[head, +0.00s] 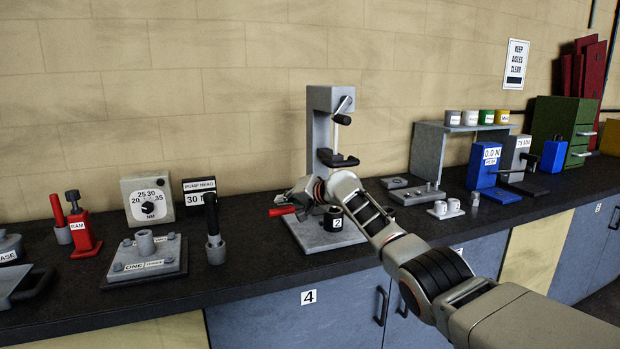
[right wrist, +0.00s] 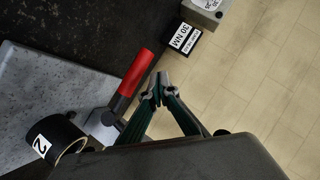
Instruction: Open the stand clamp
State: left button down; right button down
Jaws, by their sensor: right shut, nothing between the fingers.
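The grey stand (head: 322,110) is upright on its base plate at the middle of the counter. The clamp's red handle (head: 283,210) sticks out to the left at the stand's base. In the right wrist view the red handle (right wrist: 136,74) runs up from a grey clamp body (right wrist: 103,125) beside the pale base plate (right wrist: 40,95). My right gripper (head: 295,195) is at the stand, just above the handle. In the wrist view its fingertips (right wrist: 163,88) are together and empty, close beside the handle. Whether they touch it cannot be told. My left gripper is not in view.
A black cylinder marked 2 (head: 333,220) stands on the base plate close to my right gripper. Left of the stand are a black-handled tool (head: 213,232), a pump head sign (head: 200,190) and a dial gauge (head: 148,199). A grey shelf (head: 427,155) stands right.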

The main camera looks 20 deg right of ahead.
jog(key=shift+a+f, duration=0.25)
jog(key=shift+f, duration=0.55)
jog(key=shift+f, duration=0.1)
jog(key=shift+r, duration=0.2)
